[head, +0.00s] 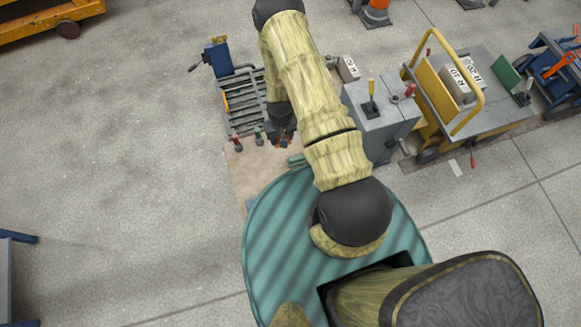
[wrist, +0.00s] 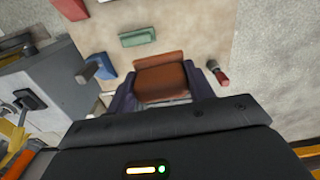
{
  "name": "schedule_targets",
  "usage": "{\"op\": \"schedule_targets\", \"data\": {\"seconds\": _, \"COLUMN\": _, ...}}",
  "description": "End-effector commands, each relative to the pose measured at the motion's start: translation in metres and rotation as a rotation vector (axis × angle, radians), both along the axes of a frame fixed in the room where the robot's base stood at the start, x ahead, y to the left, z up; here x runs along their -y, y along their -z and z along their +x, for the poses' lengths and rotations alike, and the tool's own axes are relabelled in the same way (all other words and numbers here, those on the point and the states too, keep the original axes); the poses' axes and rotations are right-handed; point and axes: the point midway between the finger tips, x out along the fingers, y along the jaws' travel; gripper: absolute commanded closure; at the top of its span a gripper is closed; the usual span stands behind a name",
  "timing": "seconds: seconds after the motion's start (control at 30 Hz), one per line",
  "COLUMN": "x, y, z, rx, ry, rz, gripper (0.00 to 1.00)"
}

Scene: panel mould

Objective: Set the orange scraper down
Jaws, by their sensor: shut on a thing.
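My gripper (wrist: 160,92) is shut on the orange scraper (wrist: 160,78), which shows as a rust-orange block between the two dark fingers in the wrist view. Its lower end is hidden by the gripper body. In the head view my gripper (head: 281,139) is small and dark, over the pale board (head: 250,165) just beyond my teal base. Little of the scraper can be made out there. Whether it touches the surface below, I cannot tell.
A green block (wrist: 137,37), a blue block (wrist: 98,66) and a red-ended piece (wrist: 216,73) lie around the gripper. A slatted grey rack (head: 242,93) stands behind it, and a grey lever box (head: 382,112) to the right. Pale surface beyond the scraper is partly clear.

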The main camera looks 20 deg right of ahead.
Motion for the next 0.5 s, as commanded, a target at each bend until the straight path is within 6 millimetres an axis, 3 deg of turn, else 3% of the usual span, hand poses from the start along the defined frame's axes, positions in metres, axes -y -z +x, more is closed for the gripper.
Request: {"op": "schedule_targets", "data": {"seconds": 0.5, "x": -0.046, "y": 0.064, "z": 0.018, "rx": 0.003, "ry": -0.128, "rz": -0.001, "gripper": 0.69}}
